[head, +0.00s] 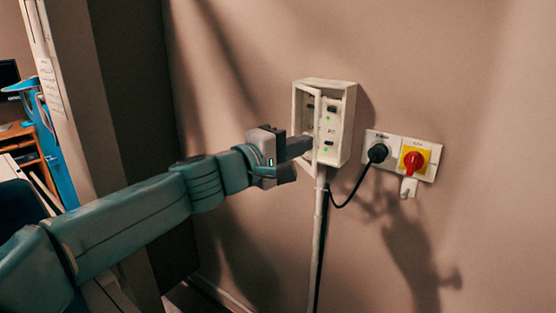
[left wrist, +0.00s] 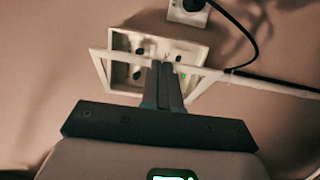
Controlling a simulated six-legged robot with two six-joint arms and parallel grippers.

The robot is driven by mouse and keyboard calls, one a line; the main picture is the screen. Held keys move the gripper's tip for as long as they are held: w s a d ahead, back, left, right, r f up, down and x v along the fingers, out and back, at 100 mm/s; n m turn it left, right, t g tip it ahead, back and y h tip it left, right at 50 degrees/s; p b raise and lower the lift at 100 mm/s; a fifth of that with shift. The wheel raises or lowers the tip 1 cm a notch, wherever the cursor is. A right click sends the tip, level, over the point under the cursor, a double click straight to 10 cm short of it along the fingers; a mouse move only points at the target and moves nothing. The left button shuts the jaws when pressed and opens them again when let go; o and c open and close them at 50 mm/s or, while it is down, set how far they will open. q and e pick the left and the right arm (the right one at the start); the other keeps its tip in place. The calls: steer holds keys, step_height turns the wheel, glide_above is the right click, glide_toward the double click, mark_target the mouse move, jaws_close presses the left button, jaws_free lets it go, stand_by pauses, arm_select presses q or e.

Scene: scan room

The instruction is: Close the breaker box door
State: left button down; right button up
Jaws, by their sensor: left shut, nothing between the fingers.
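The white breaker box (head: 349,128) is on the wall, with dark switches and green lights inside. Its pale, thin-framed door (head: 317,115) stands partly open, and the switches show past the frame. My left gripper (head: 308,144) is shut and empty. Its fingertips are at the door's frame in front of the box; whether they touch it I cannot tell. In the left wrist view the shut fingers (left wrist: 168,72) point at the box (left wrist: 200,58) and cover part of it and of the door frame. My right gripper is out of view.
A socket panel with a black plug (head: 378,152) and a red rotary switch (head: 414,161) on yellow is right of the box. A black cable and a pale conduit (head: 318,220) run below. Blue and wooden furniture stands at far left.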

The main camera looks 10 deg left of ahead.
arm_select(q)
steer(key=w+d, duration=0.3)
steer(key=d, duration=0.3)
steer(key=shift+w+d+b, duration=0.3)
steer(key=shift+w+d, duration=0.05)
steer(key=shift+d, duration=0.05)
steer(key=shift+a+f, duration=0.1)
steer(key=shift+a, duration=0.05)
stand_by(1.1)
